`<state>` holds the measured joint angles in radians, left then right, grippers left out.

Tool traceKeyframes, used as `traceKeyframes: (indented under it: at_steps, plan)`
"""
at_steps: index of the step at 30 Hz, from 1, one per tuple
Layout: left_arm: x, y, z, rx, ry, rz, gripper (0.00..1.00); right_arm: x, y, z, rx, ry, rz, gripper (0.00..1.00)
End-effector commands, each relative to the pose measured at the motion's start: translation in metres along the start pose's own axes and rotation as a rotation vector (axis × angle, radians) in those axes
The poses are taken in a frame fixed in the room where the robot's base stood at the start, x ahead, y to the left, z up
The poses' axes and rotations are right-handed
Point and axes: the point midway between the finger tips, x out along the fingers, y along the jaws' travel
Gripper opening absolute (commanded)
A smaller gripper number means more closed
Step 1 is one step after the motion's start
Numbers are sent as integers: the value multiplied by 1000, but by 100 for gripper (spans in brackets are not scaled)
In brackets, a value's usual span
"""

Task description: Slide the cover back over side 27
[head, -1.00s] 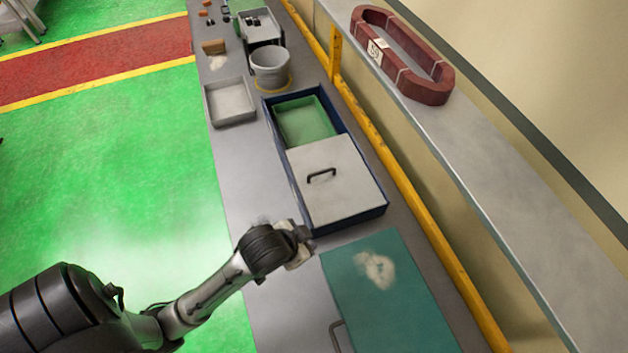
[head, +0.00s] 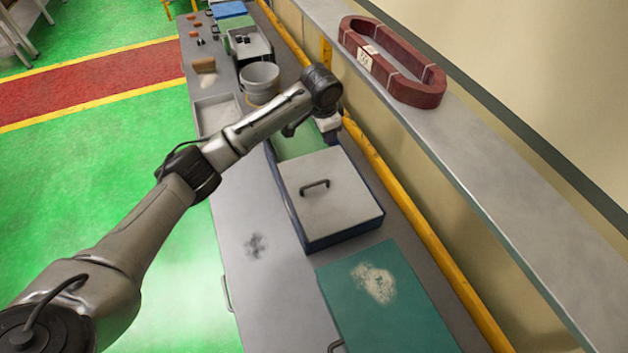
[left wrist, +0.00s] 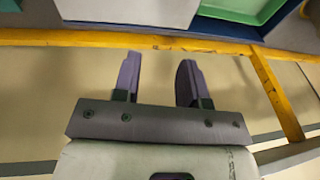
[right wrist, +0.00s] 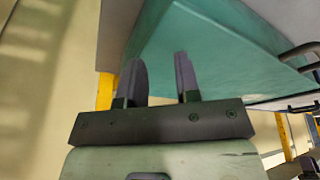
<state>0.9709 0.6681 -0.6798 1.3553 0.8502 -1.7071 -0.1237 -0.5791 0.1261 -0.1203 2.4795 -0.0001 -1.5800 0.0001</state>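The cover (head: 318,209), a light grey panel with a dark handle (head: 314,184), lies over the near part of a blue box (head: 347,237). The box's far part is uncovered, showing a green inside (head: 298,146). My left gripper (head: 332,128) is by the box's far right edge, near the yellow rail, apart from the handle. In the left wrist view, its fingers (left wrist: 157,82) are open and empty, with the cover (left wrist: 130,12) and green tray (left wrist: 235,8) at the top. My right gripper (right wrist: 162,82) is open and empty; it is outside the head view. No number 27 is readable.
A teal panel (head: 395,305) lies in front of the box and shows in the right wrist view (right wrist: 220,45). A yellow rail (head: 405,220) runs along the bench's right side. A red coil (head: 392,62) sits on the shelf above. A bucket (head: 261,80) stands behind.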

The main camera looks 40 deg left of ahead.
Motion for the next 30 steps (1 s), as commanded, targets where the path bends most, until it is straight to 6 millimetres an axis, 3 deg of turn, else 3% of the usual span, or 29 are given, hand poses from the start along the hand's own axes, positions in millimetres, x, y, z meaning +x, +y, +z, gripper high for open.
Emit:
traceKeyframes:
  at_steps: [3,7,17,30]
  plan:
    - [20,-13,23,-35,-101,139,39,1,0,0,0,0,0,30]
    - [33,-12,39,-38,-157,266,39,1,0,0,1,0,0,30]
    - [56,2,50,-3,-175,353,39,-1,-2,0,7,1,-5,30]
    - [130,29,63,-3,-174,351,39,-4,-3,-1,10,1,-7,30]
